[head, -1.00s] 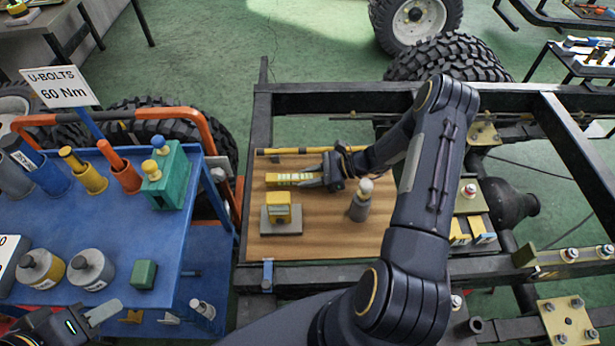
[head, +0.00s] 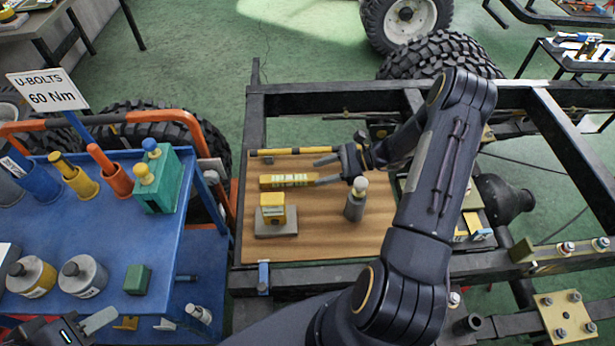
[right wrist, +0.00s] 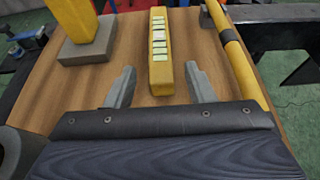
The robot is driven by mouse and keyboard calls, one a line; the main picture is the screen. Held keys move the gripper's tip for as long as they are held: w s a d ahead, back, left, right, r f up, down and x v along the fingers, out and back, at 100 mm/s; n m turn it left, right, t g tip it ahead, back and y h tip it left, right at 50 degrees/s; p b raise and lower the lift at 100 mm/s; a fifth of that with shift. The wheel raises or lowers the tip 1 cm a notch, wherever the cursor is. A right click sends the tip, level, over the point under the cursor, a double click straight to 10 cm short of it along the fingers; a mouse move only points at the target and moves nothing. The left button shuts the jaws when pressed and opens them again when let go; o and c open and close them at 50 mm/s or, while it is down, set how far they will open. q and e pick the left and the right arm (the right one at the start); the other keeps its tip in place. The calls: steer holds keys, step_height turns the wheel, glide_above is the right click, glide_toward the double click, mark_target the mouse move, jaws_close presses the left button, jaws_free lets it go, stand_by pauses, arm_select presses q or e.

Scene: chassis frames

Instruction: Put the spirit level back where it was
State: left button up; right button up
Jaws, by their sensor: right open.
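The spirit level (head: 287,181) is a yellow bar with pale green-white marks along it. It lies on the wooden board (head: 330,235), and it also shows in the right wrist view (right wrist: 160,55). My right gripper (head: 326,171) is open and empty at the level's right end. In the right wrist view its two fingers (right wrist: 161,84) stand apart, with a gap on both sides of the level's near end. My left gripper (head: 88,324) is partly in view at the bottom left, over the blue cart; its opening cannot be made out.
A yellow-and-black bar (head: 300,152) lies along the board's back edge. A yellow block on a grey base (head: 273,219) and a grey post with a pale knob (head: 356,200) stand on the board. The blue cart (head: 105,230) with several coloured items is at left.

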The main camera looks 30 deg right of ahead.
steer(key=v, duration=0.4)
steer(key=shift+d, duration=0.2)
steer(key=shift+s+d+r, duration=0.15)
steer(key=shift+r, duration=0.1)
steer(key=s+a+r+n+g+h, duration=0.2)
steer(key=s+a+r+n, duration=0.3)
steer(key=r, duration=0.4)
steer(key=s+a+r+n+g+h, duration=0.1)
steer(key=s+a+r+n+h, duration=0.1)
steer(key=a+r+n, duration=0.55)
steer(key=s+a+r+n+t+h, duration=0.1)
steer(key=s+a+r+n+h, duration=0.1)
steer(key=s+n, duration=0.2)
steer(key=s+a+r+n+t+h, duration=0.1)
steer(key=s+r+n+h, duration=0.1)
steer(key=s+n, duration=0.3)
steer(key=shift+s+a+t, duration=0.3)
steer(key=shift+s+a, duration=0.05)
steer(key=shift+s, duration=1.75)
